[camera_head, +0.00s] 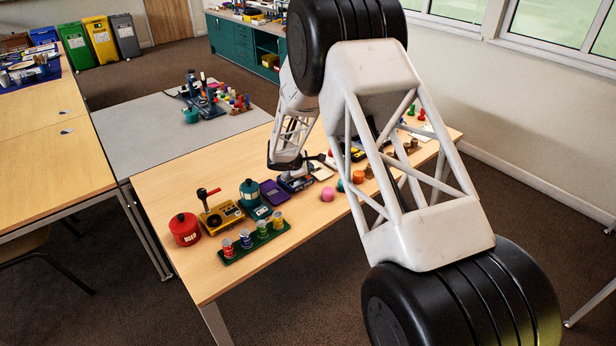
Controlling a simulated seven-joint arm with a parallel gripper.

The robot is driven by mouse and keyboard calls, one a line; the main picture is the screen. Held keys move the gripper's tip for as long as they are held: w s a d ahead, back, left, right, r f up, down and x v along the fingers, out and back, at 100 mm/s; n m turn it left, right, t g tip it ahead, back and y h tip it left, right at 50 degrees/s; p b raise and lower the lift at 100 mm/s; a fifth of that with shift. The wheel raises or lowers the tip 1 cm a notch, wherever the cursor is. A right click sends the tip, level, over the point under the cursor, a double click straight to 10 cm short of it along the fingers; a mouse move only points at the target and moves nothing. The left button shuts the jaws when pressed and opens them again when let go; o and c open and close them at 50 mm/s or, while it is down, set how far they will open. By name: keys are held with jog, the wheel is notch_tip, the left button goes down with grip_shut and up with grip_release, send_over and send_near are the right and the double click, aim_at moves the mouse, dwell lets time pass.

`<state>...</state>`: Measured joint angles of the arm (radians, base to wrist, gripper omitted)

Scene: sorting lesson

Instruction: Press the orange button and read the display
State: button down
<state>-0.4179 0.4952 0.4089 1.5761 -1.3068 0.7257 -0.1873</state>
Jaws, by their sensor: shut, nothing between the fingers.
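My gripper (322,159) is small and dark at the end of my white arm, low over the middle of the table. Its fingers are shut and empty. A small orange round piece (358,177) stands on the table to the right of the gripper, apart from it, in a row with a pink piece (327,194) and a teal piece (341,186). I cannot tell whether the orange piece is the button. A blue device (295,183) sits just below the gripper, partly covered by it. I cannot make out a display. My arm hides part of the table's right side.
A red pot (185,229), a yellow device with a lever (221,217), a teal lantern (250,193) and a purple case (273,192) stand at left. A green rack (255,241) holds several small jars. The table's front left (207,281) is bare.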

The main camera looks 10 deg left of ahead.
jog(key=shift+f, duration=0.85)
dwell(1.0)
jog(key=shift+r, duration=0.85)
jog(key=shift+r, duration=0.1)
dwell(0.4)
jog(key=shift+r, duration=2.45)
